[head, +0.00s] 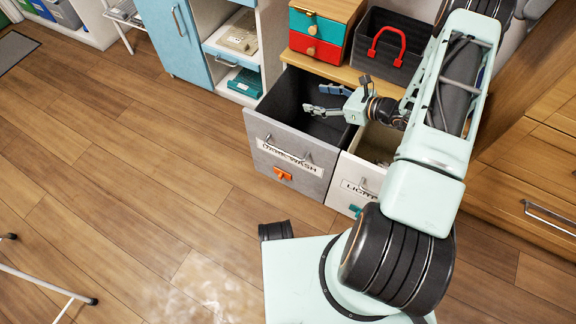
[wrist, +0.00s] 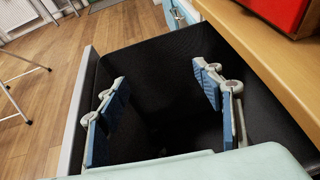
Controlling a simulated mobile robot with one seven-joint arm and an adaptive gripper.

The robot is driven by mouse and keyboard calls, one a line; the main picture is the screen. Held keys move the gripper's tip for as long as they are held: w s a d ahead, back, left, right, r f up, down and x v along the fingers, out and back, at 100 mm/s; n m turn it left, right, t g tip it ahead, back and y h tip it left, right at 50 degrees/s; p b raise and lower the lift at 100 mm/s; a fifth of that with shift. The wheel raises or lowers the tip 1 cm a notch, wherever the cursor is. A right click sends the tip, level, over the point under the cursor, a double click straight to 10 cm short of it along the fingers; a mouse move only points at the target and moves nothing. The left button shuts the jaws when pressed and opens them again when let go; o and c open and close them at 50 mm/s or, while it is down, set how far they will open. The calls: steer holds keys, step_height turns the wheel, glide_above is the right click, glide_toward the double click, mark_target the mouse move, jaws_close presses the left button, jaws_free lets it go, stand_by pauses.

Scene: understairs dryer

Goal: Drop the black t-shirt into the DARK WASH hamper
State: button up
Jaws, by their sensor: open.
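The DARK WASH hamper (head: 262,150) is a grey, open-topped bin with a lettered front label, a bar handle and an orange tag. My gripper (head: 318,99) is over its open top, with its fingers spread and nothing between them. In the wrist view my gripper (wrist: 160,78) points into the dark interior of the hamper (wrist: 88,75). I cannot make out a black t-shirt in either view; the bottom of the hamper is too dark to tell what lies there.
A lighter hamper (head: 345,175) labelled LIGHT stands right beside it, partly behind my arm. A wooden top (head: 345,75) behind carries a small drawer box (head: 318,48) and a dark caddy (head: 385,55) with a red handle. Open wooden floor (head: 130,170) lies to the left.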

steer(key=v, duration=0.9)
steer(key=shift+s, duration=0.15)
